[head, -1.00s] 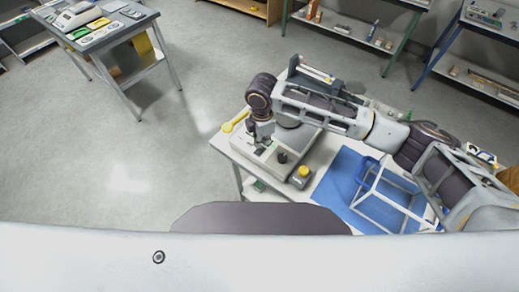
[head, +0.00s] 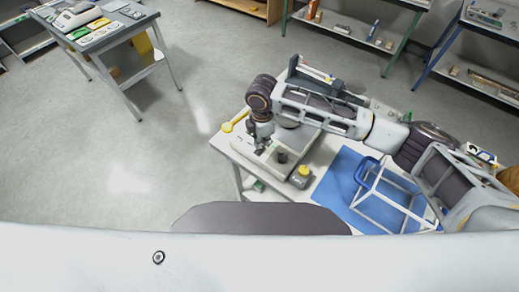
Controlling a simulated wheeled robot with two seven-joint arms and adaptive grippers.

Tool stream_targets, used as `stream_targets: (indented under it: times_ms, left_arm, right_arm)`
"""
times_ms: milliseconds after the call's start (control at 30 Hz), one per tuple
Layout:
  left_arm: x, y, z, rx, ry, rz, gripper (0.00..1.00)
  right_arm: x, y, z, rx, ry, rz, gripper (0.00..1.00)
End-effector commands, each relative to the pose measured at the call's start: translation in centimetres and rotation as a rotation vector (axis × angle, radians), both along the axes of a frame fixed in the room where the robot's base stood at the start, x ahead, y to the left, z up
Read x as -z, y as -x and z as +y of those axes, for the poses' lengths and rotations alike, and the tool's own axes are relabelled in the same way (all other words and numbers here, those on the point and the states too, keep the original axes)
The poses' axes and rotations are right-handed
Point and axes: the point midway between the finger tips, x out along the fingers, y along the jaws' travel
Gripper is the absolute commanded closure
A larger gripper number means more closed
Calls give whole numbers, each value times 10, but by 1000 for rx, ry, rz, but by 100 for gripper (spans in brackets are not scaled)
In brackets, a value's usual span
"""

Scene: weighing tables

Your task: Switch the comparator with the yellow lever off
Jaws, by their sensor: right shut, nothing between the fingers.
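A pale comparator (head: 262,157) with a dark knob stands on the white table ahead of me. A yellow lever (head: 232,122) sticks out at its far left side. My right gripper (head: 261,149) points down over the comparator's front left part, shut and with nothing in it. Whether its tips touch the comparator, I cannot tell. My right forearm hides part of the comparator's back. My left gripper is not in view.
A small grey weight or jar with a yellow top (head: 301,176) stands right of the comparator. A blue mat (head: 345,172) with a white wire frame (head: 385,205) lies further right. Another table (head: 98,38) with a device and coloured trays stands at the far left. The floor between is clear.

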Motion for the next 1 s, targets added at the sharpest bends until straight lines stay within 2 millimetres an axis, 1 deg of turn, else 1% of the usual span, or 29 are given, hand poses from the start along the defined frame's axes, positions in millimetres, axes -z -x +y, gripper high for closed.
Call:
stream_targets:
  times_ms: [1000]
  left_arm:
    - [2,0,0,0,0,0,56]
  right_arm:
    - [10,0,0,0,0,1,100]
